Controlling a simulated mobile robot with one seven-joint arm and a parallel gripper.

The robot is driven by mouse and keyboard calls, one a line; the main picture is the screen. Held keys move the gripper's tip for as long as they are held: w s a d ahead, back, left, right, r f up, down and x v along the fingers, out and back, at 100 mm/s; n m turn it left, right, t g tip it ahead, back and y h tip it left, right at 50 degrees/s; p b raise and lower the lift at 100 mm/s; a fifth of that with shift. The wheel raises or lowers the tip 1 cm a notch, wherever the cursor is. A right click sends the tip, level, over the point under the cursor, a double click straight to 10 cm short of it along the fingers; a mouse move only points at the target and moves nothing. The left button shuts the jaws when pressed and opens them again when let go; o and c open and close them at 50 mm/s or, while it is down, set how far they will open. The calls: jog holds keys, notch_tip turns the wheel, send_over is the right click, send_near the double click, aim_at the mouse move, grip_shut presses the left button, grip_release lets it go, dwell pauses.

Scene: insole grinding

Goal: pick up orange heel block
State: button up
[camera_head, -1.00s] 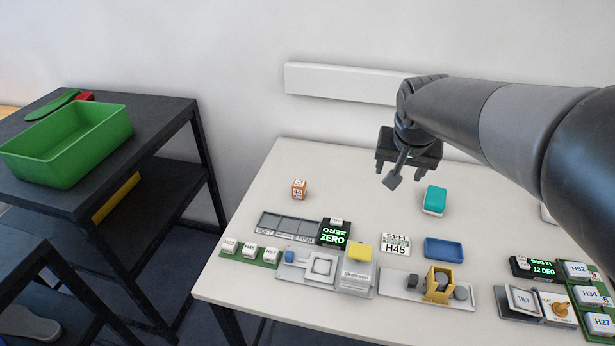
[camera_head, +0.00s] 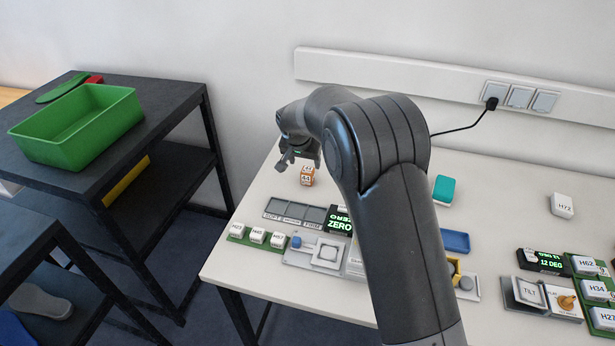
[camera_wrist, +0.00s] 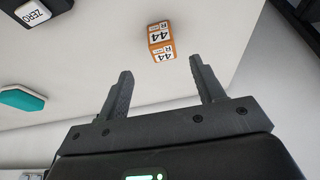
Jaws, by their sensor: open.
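The orange heel block (camera_head: 307,175) is a small cube with white labels on its faces. It stands on the white table near the back left, and its label reads 44 in the wrist view (camera_wrist: 161,42). My gripper (camera_head: 286,161) is above the table, just to the left of and behind the block in the head view. In the wrist view my gripper (camera_wrist: 158,80) has its two fingers apart with nothing between them. The block shows beyond the fingertips, roughly between them and apart from both.
A teal block (camera_head: 444,189) and a blue tray (camera_head: 455,241) lie right of my arm. A grey panel (camera_head: 295,211) and a ZERO display (camera_head: 339,220) stand in front of the orange block. A white H72 block (camera_head: 562,205) is far right. The table around the orange block is clear.

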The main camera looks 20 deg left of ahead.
aim_at(307, 170)
jog(key=x, duration=0.6)
jog(key=shift+w, duration=0.1)
jog(key=shift+w+x, duration=0.2)
jog(key=shift+x, duration=1)
jog(key=shift+w+x, duration=0.2)
jog(key=shift+x, duration=1)
jog(key=shift+a+r, duration=0.1)
jog(key=shift+r, duration=0.05)
jog(key=shift+c, duration=0.5)
jog(key=c, duration=1)
jog(key=shift+r, duration=0.1)
